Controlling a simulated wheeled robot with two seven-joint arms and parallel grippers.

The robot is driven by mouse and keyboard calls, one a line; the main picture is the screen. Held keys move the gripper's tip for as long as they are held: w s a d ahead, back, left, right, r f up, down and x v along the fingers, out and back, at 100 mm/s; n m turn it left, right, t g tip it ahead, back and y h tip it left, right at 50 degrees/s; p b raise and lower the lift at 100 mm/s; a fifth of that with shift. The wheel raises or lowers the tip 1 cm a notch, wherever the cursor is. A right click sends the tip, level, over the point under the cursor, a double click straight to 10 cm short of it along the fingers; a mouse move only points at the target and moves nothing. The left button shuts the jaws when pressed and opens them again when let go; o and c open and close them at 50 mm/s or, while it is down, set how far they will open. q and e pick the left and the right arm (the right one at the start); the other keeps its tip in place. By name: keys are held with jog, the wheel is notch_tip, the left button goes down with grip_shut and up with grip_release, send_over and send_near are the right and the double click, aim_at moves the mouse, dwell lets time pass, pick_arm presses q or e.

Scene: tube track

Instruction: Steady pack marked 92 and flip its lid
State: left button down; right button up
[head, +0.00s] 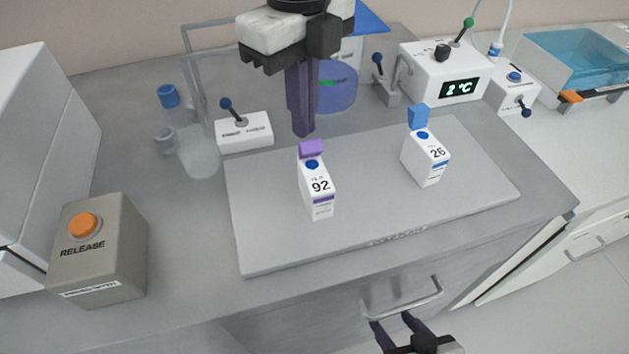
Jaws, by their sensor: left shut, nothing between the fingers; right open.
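The pack marked 92 (320,198) stands upright on the grey mat (270,240). It is white with a purple band, a blue round spot on top and a purple lid (311,149) standing up at its back edge. My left gripper (303,133) is shut and empty, pointing down just above and behind that lid; a small gap seems to show between them. My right gripper (393,320) is open and empty at the bottom edge of the view, in front of the bench and well away from the pack.
A pack marked 26 (427,163) with a raised blue lid (418,116) stands to the right on the mat. A release box (100,250) is at left. A switch box (244,133), glass vessel (198,155) and temperature unit (447,70) stand behind. The mat's front is clear.

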aim_at(311, 142)
pick_arm(q)
jog(key=shift+s+d+r, duration=0.15)
jog(key=shift+s+r, duration=0.05)
jog(key=shift+s, duration=0.3)
jog(key=shift+s+r, duration=0.1)
jog(key=shift+s, duration=0.05)
jog(key=shift+s+d+r+b, duration=0.3)
jog(key=shift+s+r, duration=0.2)
jog(key=shift+s, duration=0.2)
jog(key=shift+s+d+f+b, duration=0.1)
jog(key=shift+s+f+b, duration=0.2)
jog(key=shift+b, duration=0.2)
jog(key=shift+f, duration=0.15)
